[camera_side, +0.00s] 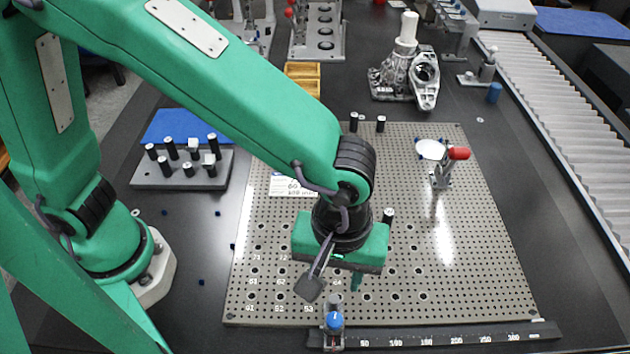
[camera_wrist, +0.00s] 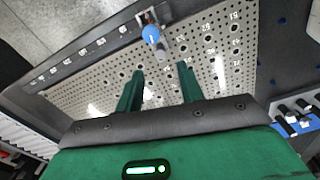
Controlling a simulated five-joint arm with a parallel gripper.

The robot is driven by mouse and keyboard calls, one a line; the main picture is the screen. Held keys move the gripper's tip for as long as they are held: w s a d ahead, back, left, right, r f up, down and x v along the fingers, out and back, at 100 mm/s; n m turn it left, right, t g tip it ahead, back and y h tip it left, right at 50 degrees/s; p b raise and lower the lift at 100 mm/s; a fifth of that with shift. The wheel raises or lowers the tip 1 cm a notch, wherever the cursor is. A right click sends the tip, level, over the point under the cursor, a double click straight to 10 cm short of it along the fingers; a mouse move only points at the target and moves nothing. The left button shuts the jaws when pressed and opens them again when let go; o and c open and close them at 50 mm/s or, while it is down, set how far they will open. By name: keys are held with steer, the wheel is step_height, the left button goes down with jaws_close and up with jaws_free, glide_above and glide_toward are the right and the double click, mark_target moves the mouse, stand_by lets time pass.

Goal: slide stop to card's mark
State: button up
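The stop is a small slider with a blue knob (camera_side: 334,321), near the left end of the dark scale rail (camera_side: 450,336) along the plate's front edge. The blue knob (camera_wrist: 151,34) also shows in the wrist view, beyond my fingertips. My gripper (camera_side: 345,277) is above the plate, behind and above the stop, pointing down. In the wrist view my gripper (camera_wrist: 161,69) has its two green fingers apart with nothing held between them. A white card (camera_side: 291,186) lies on the plate, partly hidden by my arm; its print is too small to read surely.
The perforated plate (camera_side: 450,240) carries black pins and a red-topped clamp (camera_side: 458,155) at the back right. A grey block with black pegs (camera_side: 180,180) stands left of the plate. The rail right of the stop looks clear.

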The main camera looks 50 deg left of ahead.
mark_target(334, 299)
steer(key=shift+f, duration=3.85)
steer(key=shift+c, duration=0.5)
jaws_close()
